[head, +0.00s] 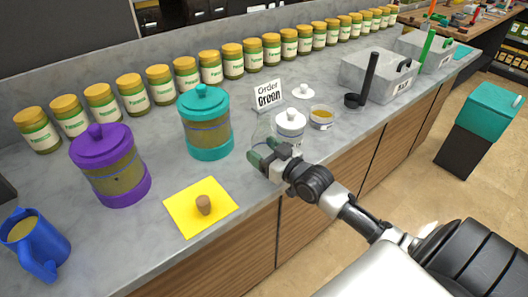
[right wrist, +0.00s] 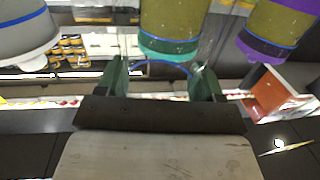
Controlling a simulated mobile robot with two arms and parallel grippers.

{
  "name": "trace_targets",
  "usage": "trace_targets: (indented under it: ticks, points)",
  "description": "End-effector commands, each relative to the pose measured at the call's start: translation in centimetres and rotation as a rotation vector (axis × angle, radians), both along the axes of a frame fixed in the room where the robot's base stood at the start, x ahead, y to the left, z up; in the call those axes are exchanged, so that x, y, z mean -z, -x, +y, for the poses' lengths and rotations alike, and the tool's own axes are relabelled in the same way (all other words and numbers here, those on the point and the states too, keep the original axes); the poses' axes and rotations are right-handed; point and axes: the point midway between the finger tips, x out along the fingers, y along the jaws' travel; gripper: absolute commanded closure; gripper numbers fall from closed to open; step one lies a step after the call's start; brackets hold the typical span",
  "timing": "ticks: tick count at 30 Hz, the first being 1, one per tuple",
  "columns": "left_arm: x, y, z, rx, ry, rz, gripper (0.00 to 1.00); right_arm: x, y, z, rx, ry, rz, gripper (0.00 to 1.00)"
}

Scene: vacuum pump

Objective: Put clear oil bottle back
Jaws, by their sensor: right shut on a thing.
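The clear oil bottle (head: 263,132) is see-through and hard to make out. It stands up from my right gripper (head: 266,158), whose green fingers are shut on it near the counter's front edge. In the right wrist view, the two fingers of the right gripper (right wrist: 162,80) are apart, with faint see-through glass between them. I cannot tell whether the bottle touches the counter. A brown cork (head: 204,205) stands on a yellow square mat (head: 182,212), left of the gripper. My left gripper is not in view.
A teal lidded jar (head: 206,128) and a purple one (head: 112,172) stand left of the gripper. A white lidded pot (head: 290,124) and a small dish (head: 321,117) are close behind it. A blue jug (head: 38,247) is at lower left. Several labelled jars line the back.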

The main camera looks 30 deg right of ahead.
Motion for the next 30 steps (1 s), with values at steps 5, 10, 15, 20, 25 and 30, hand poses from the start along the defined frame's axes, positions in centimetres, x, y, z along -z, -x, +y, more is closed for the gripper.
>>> trace_targets:
  ticks: [5, 10, 15, 20, 25, 30]
  points:
    - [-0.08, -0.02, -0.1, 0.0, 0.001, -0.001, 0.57, 0.92, 0.01, -0.03, 0.0, 0.0, -0.004, 0.65]
    - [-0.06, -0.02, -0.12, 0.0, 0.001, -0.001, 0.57, 0.9, 0.02, -0.03, 0.0, 0.0, -0.004, 0.65]
    - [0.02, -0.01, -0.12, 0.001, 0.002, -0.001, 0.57, 1.16, 0.04, -0.04, 0.0, 0.0, -0.001, 0.22]
    - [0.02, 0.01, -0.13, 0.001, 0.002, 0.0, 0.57, 1.16, 0.04, -0.04, 0.0, 0.0, -0.001, 0.07]
    - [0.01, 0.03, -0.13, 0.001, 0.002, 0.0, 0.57, 1.13, 0.04, -0.04, 0.0, 0.0, -0.001, 0.07]
    - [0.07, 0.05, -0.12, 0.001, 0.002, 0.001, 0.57, 1.14, 0.73, -0.17, 0.0, 0.0, 0.001, 0.07]
